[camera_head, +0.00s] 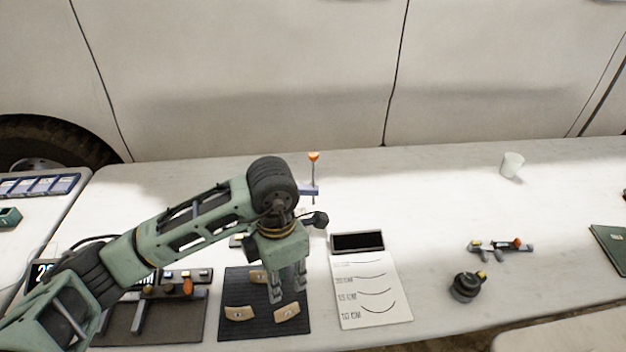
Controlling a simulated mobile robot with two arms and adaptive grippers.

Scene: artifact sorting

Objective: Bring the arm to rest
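My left arm reaches in from the left, and its green gripper (288,289) points down over the dark mat (240,280). Its two fingers are apart with nothing seen between them. I cannot tell how high the fingertips are above the mat. My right gripper is not in view.
A printed sheet with curves (370,290) and a dark-screened device (357,241) lie right of the mat. Further right are a black round object (465,288), a small tool (500,247) and a white cup (512,164). An orange-topped stand (314,170) rises behind my gripper.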

